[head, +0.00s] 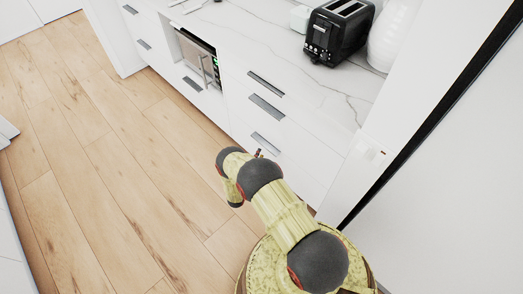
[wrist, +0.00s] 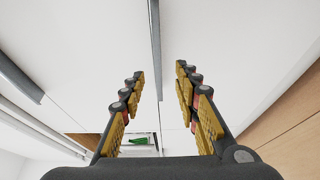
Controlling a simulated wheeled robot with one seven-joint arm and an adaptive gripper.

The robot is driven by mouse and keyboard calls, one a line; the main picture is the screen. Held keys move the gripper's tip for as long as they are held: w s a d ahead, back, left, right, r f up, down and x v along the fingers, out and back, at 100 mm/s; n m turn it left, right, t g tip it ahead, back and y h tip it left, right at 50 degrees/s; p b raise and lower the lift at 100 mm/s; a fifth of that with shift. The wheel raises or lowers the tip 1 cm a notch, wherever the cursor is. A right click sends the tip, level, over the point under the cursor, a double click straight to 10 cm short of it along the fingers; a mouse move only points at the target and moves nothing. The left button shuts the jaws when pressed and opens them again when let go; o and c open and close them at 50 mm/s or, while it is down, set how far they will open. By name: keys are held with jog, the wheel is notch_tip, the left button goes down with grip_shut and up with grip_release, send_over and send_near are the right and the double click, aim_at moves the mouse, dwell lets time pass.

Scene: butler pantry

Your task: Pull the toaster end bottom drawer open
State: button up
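The toaster end bottom drawer is the lowest front (head: 290,160) in the stack below the toaster. Its dark bar handle (head: 266,142) shows just above my gripper in the head view. The drawer looks shut. In the wrist view the handle (wrist: 155,40) runs lengthwise between the fingers of my gripper (wrist: 159,72). The fingers are open, with a gap on each side of the bar. I cannot tell how far the fingertips are from the drawer front. My arm hides part of the drawer's lower area in the head view.
Two more handles, upper (head: 266,83) and middle (head: 267,106), sit above it. The black toaster (head: 338,30) stands on the marble counter (head: 262,40). A built-in appliance (head: 197,60) is to the left. Wood floor (head: 120,150) lies clear at left.

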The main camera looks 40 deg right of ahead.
aim_at(263, 147)
jog(key=shift+b+x, duration=0.55)
jog(key=shift+x, duration=1.9)
jog(key=c, duration=0.3)
jog(key=c, duration=0.4)
grip_shut()
